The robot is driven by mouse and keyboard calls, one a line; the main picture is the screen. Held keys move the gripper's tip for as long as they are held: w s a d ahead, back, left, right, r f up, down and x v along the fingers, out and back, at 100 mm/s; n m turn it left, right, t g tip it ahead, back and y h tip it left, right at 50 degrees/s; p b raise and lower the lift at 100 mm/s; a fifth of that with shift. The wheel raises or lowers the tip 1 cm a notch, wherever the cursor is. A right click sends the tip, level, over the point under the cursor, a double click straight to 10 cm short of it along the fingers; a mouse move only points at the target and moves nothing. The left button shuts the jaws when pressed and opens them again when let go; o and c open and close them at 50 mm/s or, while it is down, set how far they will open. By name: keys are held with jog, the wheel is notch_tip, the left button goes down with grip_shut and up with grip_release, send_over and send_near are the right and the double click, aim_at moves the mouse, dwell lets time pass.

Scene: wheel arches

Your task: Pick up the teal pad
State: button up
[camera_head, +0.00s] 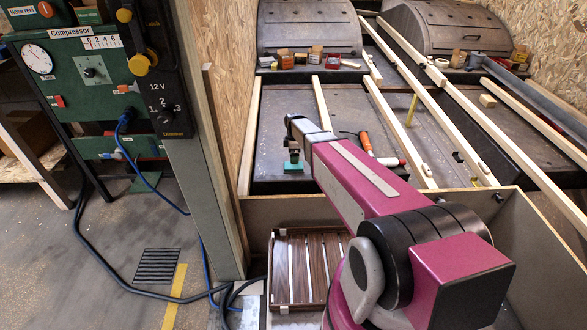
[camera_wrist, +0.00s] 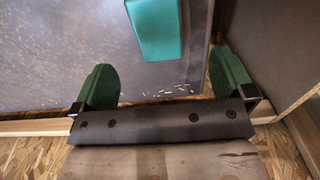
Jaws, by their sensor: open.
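The teal pad (camera_wrist: 153,28) lies on a flat dark grey surface in the wrist view, cut off by the top edge of the picture. My gripper (camera_wrist: 164,82) is open, with one green finger on the left and one on the right. The pad lies ahead of the fingers, a little left of the middle of the gap, and neither finger touches it. In the head view my gripper (camera_head: 293,160) is at the end of my magenta arm, over the dark bed. A small green patch shows there, and I cannot tell finger from pad.
Wooden rails (camera_head: 405,125) cross the bed. An orange-handled tool (camera_head: 365,141) lies right of my gripper. Small boxes stand before the grey wheel arches (camera_head: 310,25). A slatted brown crate (camera_head: 308,268) is in front. A chipboard wall and post (camera_head: 205,170) stand left.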

aim_at(294, 167)
notch_tip(294, 167, down, 8)
jog(key=shift+w+f, duration=0.1)
jog(key=shift+w, duration=0.05)
jog(key=c, duration=1)
